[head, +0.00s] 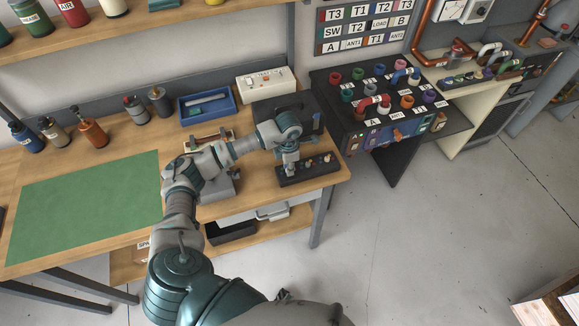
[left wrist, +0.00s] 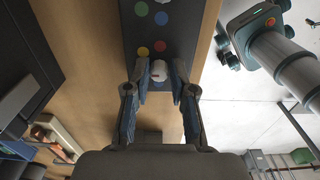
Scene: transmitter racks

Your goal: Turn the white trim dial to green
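The white trim dial (left wrist: 158,70) sits on a black panel (left wrist: 181,20) at the bench edge. In the left wrist view it lies between the two fingers of my left gripper (left wrist: 160,82), which are apart on either side of it. Whether a finger touches it is unclear. Green (left wrist: 141,9), blue (left wrist: 161,18), yellow (left wrist: 143,52) and red (left wrist: 160,46) dots mark the panel beyond. The dial's pointer direction cannot be made out. In the head view, my left gripper (head: 291,168) is over the left end of the panel (head: 312,172), hiding the dial. My right gripper is not seen.
A white switch box (head: 266,84), a blue tray (head: 207,104) and a green mat (head: 85,205) are on the bench. A black console with coloured plugs (head: 385,105) stands to the right. Open floor lies in front.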

